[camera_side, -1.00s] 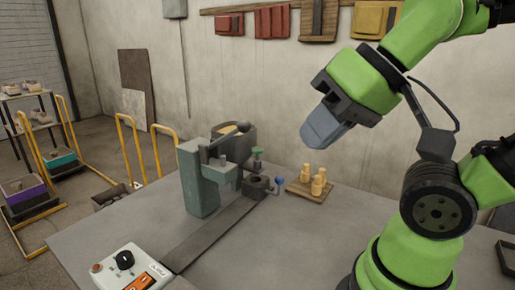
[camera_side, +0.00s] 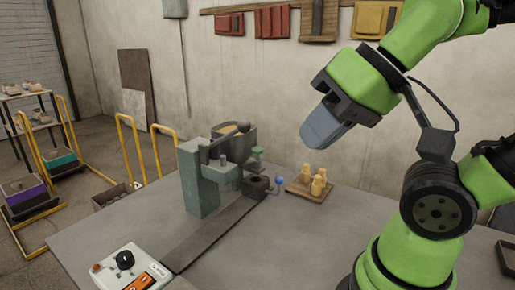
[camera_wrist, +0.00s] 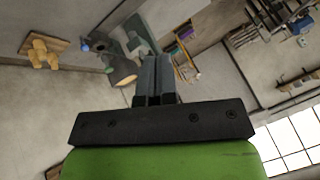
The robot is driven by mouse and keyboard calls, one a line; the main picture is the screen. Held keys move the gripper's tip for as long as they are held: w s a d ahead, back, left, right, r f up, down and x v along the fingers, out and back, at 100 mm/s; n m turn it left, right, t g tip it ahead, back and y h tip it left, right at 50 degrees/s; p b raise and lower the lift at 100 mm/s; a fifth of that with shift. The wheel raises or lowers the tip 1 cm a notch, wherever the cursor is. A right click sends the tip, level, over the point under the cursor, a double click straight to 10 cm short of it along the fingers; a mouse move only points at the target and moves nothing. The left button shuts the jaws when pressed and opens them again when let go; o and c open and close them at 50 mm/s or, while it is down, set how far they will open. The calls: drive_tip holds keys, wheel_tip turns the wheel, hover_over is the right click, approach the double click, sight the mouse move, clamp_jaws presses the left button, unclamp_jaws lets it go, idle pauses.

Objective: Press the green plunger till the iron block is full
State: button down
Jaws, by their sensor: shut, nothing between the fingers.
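The green plunger (camera_side: 257,151) stands on the pouring machine's right side, just above the dark iron block (camera_side: 257,186). The block has a round opening on top and a blue knob (camera_side: 280,181) at its right; its fill level is too small to tell. The teal machine (camera_side: 200,180) carries a pot (camera_side: 236,139) with tan contents. My gripper (camera_side: 314,142) is shut and empty, in the air to the right of and above the plunger, touching nothing. In the wrist view the shut fingers (camera_wrist: 155,75) show below the machine.
A wooden tray (camera_side: 300,189) with several tan figures lies right of the block. A control box (camera_side: 130,270) with a black knob and orange switch sits at the front left. Yellow-railed carts (camera_side: 128,150) stand behind.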

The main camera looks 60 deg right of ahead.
drive_tip(key=shift+w, duration=0.1)
drive_tip(key=n+g+h, duration=0.2)
drive_tip(key=n+h, duration=0.7)
drive_tip(key=n, duration=1.1)
hover_over(259, 149)
wheel_tip(259, 149, down, 5)
drive_tip(key=shift+d+r, duration=0.15)
drive_tip(key=shift+d, duration=0.05)
drive_tip(key=shift+f, duration=4.4)
drive_tip(key=shift+f, duration=0.4)
